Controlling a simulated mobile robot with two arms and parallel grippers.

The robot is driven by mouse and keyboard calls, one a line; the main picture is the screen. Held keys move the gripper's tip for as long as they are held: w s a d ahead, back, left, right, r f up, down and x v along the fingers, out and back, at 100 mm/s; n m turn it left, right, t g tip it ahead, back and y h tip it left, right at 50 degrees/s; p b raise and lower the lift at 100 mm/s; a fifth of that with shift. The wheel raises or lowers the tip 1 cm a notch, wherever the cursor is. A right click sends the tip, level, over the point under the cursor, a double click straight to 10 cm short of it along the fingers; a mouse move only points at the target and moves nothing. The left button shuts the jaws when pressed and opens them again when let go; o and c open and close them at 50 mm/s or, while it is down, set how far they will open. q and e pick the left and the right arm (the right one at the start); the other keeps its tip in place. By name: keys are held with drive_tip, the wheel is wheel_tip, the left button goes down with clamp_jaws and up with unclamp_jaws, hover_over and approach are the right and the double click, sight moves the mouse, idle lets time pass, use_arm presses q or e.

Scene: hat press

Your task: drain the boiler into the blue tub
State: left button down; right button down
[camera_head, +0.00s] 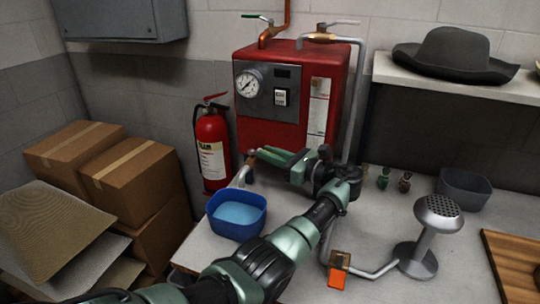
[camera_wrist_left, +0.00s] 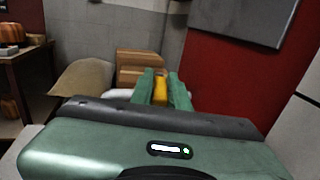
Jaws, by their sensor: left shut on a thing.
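The red boiler (camera_head: 262,122) stands at the back of the bench, with a gauge on its front. A short drain spout (camera_head: 243,176) with a coppery fitting shows low at its left. The blue tub (camera_head: 237,226) sits on the bench under the spout. A flat pale-blue surface that looks like water shows inside it. My left gripper (camera_head: 262,156) is at the drain, in front of the boiler's lower left. In the left wrist view its green fingers (camera_wrist_left: 166,88) are shut on a yellow handle (camera_wrist_left: 160,94). A stream from the spout cannot be made out. My right gripper is not in view.
A fire extinguisher (camera_head: 211,146) stands left of the boiler, near cardboard boxes (camera_head: 137,181). A perforated steamer head (camera_head: 438,209) on a stand, a grey tub (camera_head: 464,187) and a wooden board (camera_head: 515,262) are to the right. A dark hat (camera_head: 455,54) lies on a shelf.

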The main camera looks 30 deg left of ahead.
use_arm(q)
drive_tip(key=c, duration=1.4)
unclamp_jaws()
drive_tip(key=shift+a, duration=0.1)
drive_tip(key=shift+o, duration=0.2)
drive_tip(key=d+b, duration=0.1)
drive_tip(key=d, duration=0.7)
drive_tip(key=shift+s+b, duration=0.25)
drive_tip(key=shift+b, duration=0.15)
